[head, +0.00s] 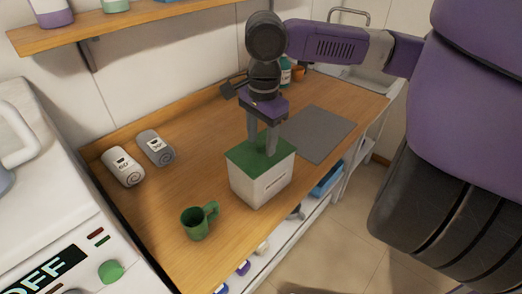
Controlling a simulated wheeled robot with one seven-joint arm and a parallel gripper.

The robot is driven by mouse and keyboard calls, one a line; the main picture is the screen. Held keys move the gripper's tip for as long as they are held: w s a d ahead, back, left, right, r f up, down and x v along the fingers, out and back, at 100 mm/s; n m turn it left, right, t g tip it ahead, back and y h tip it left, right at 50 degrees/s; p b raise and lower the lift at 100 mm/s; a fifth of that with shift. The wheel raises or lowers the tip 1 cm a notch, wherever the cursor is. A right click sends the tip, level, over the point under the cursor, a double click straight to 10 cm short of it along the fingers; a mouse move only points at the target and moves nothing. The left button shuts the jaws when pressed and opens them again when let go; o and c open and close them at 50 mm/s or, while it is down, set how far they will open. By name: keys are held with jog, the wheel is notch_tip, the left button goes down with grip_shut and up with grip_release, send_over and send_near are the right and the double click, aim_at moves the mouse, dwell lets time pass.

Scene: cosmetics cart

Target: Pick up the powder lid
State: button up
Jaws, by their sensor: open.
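My gripper (262,150) points down at the lid from above. Its two grey fingers are apart, and their tips reach the lid's top surface in the picture. I cannot tell whether they touch it. Nothing shows between the fingers.
A green mug (196,223) stands in front-left of the box. Two rolled towels, white (124,168) and grey (155,148), lie at the left. A grey mat (318,132) lies behind-right. A shelf (110,27) hangs above. The counter (195,180) is clear left of the box.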

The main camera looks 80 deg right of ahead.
grip_shut()
dwell(0.3)
